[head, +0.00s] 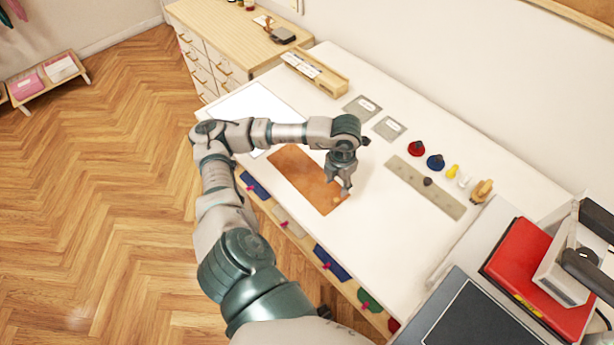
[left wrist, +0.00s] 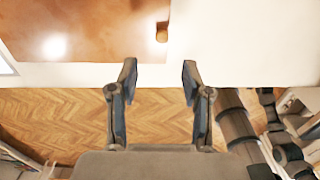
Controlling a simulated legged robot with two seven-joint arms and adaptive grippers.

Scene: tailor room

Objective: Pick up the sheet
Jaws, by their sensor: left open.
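A brown, leather-like rectangular sheet (head: 298,172) lies flat on the white table (head: 400,240) near its front edge. A small tan knob-like piece sits at the sheet's right edge; it also shows in the left wrist view (left wrist: 162,32). My left gripper (head: 342,188) points down over the right end of the brown sheet, open and empty. In the left wrist view its two fingers (left wrist: 160,75) stand apart, below the knob-like piece in the picture. A white sheet or panel (head: 255,108) lies farther left, partly hidden by my left arm. My right gripper is not in view.
A grey strip (head: 425,188) lies right of the gripper, with several coloured small items behind it. Two grey squares (head: 362,108) and a wooden tray (head: 315,72) lie toward the back. A red item (head: 535,270) is at the lower right. Table between is clear.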

